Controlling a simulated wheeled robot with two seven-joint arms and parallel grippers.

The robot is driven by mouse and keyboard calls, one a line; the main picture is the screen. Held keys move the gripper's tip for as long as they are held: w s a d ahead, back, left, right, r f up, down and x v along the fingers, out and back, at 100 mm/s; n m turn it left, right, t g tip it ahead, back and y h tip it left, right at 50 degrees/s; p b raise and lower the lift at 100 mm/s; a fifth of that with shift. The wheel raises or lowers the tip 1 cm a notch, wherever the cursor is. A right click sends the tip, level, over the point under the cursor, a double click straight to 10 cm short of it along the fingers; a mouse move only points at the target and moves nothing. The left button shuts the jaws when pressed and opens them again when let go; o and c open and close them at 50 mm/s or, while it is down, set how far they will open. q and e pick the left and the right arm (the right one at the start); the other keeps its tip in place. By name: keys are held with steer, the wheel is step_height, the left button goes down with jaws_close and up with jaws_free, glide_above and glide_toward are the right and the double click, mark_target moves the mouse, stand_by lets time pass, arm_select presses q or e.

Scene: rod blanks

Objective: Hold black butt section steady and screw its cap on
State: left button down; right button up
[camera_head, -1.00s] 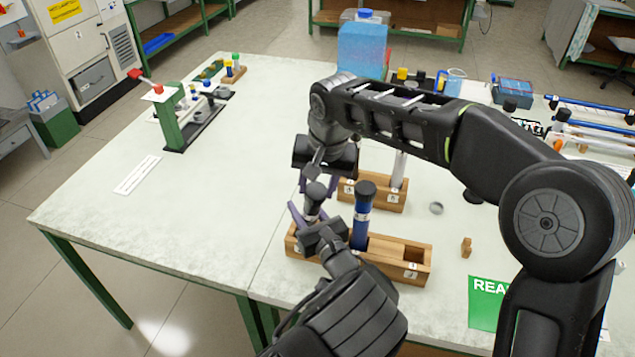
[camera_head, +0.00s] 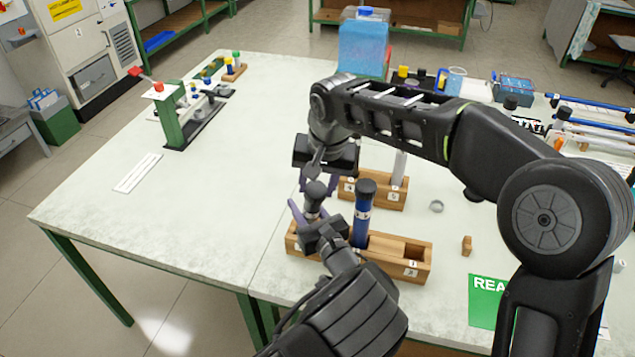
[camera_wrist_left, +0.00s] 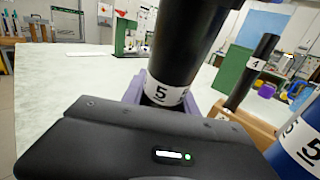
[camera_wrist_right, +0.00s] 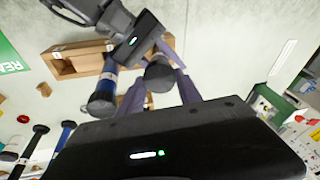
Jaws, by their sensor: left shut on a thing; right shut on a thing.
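The black butt section (camera_wrist_left: 187,45), with a white label reading 5, stands upright in the left wrist view. My left gripper (camera_head: 314,222) is shut on it low down, with its purple fingers on both sides. The dark cap (camera_head: 315,189) is at the top of the section. My right gripper (camera_head: 318,181) reaches down from above and is shut on the cap. The cap also shows between the purple fingers in the right wrist view (camera_wrist_right: 160,74). The fingers hide the seam, so I cannot tell how tightly the cap sits.
A blue section (camera_head: 362,220) with a black top stands close by in the front wooden rack (camera_head: 418,264). A second wooden rack (camera_head: 375,200) stands behind. A grey ring (camera_head: 436,206) and a small wooden block (camera_head: 467,246) lie to the right. The table's left half is mostly clear.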

steer(key=shift+f, duration=0.3)
